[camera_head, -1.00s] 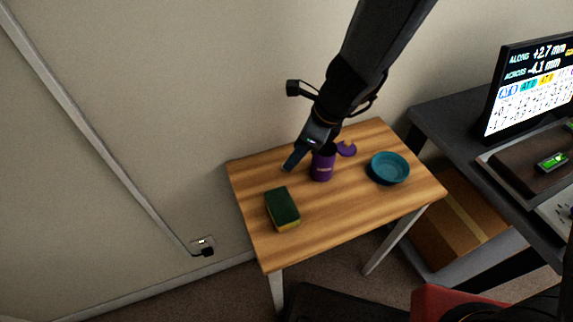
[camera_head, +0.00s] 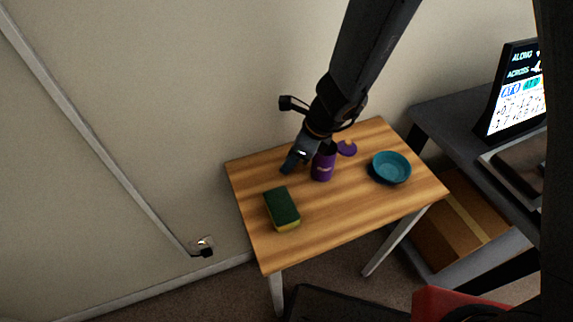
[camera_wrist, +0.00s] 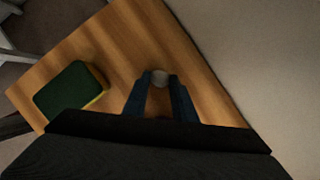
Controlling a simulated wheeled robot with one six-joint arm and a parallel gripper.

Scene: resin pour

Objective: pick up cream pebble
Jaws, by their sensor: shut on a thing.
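In the head view my gripper (camera_head: 290,167) is over the back left part of the wooden table, left of the purple cup. The pebble cannot be made out in the head view. I cannot tell whether it touches the table.
The purple cup (camera_head: 323,166) stands close to the right of my gripper, with a purple lid-like piece (camera_head: 347,149) behind it. A green and yellow sponge (camera_head: 282,210) lies front left on the wooden table (camera_head: 330,220). A teal bowl (camera_head: 390,167) sits at right. The wall is close behind.

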